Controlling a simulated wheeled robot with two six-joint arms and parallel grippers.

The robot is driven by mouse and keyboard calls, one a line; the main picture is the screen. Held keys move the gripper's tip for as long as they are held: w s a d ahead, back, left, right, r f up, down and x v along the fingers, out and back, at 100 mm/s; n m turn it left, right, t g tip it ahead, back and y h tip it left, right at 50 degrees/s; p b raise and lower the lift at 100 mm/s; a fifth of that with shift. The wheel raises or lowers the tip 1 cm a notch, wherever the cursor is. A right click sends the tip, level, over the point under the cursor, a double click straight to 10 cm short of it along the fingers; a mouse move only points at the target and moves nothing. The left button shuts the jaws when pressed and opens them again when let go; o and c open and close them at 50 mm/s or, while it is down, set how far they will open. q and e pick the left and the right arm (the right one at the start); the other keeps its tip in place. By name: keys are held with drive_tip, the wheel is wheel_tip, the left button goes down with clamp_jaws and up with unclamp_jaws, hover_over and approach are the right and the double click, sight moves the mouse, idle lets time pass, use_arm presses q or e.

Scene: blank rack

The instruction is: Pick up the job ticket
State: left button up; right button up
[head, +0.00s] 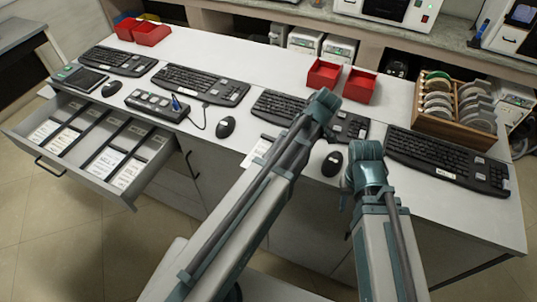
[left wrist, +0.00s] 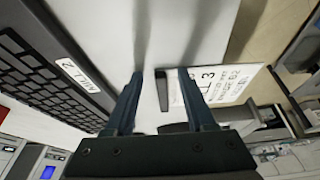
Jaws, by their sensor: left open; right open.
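The job ticket (head: 257,153), a white card with a dark strip at one end, lies flat at the front edge of the white counter, partly behind my left arm in the head view. In the left wrist view the ticket (left wrist: 228,84) shows black print with a large 3. My left gripper (left wrist: 160,77) is open above the counter. The dark strip appears between its fingers, with the card beyond the right finger; I cannot tell whether they touch. My left gripper is hidden by its arm in the head view. My right gripper (head: 346,200) is open and only partly visible, below the counter's front edge.
Several keyboards (head: 200,84) and mice (head: 225,127) line the counter. An open drawer (head: 120,195) with cards juts out at left. Red bins (head: 323,74) and a wooden disc rack (head: 430,122) stand behind. A keyboard labelled MILL 2 (left wrist: 45,75) borders the left gripper.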

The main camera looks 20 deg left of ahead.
use_arm(q)
drive_tip(key=shift+r, duration=0.1)
clamp_jaws()
use_arm(e)
drive_tip(key=shift+r, duration=0.1)
idle(0.3)
